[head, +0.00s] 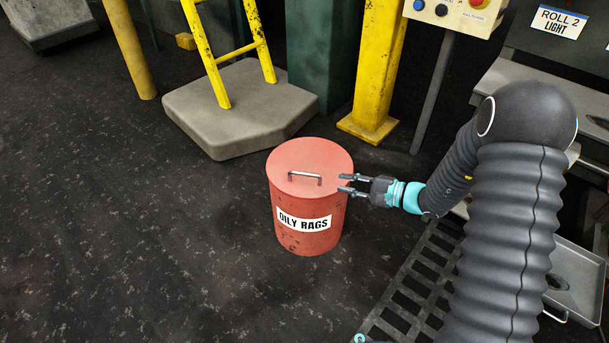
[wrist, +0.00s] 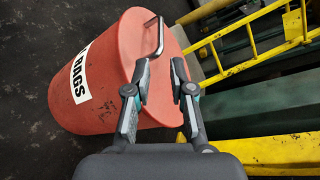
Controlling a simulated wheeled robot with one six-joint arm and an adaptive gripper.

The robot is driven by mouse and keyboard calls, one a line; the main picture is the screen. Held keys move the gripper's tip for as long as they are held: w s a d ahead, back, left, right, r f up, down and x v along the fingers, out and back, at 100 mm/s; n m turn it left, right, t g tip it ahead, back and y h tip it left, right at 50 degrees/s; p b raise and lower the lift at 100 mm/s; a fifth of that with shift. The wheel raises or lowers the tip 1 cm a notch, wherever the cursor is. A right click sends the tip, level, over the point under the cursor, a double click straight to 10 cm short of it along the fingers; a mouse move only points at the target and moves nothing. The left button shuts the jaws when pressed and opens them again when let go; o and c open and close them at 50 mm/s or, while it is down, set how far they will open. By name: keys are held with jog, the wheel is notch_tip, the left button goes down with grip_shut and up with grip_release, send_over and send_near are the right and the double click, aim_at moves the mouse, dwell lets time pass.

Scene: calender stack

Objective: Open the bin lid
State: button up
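A red bin (head: 300,235) labelled "OILY RAGS" stands upright on the dark floor. Its round red lid (head: 310,160) is shut and carries a metal bar handle (head: 304,179) on top. My gripper (head: 341,183) is open and empty at the right side of the lid, fingers pointing left toward the handle. In the wrist view, my gripper (wrist: 161,62) has its two fingers spread apart. The handle (wrist: 153,36) stands just beyond the fingertips there, close to the left one. I cannot tell whether a fingertip touches the lid or handle.
A concrete block (head: 240,110) with a yellow ladder (head: 225,60) stands behind the bin. A yellow post (head: 374,80) stands behind to the right. A slotted floor grate (head: 415,280) lies to the right. The floor left of the bin is clear.

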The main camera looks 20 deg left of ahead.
aim_at(309, 175)
jog(key=x, duration=1.4)
jog(key=shift+f, duration=0.1)
jog(key=shift+d, duration=0.1)
grip_shut()
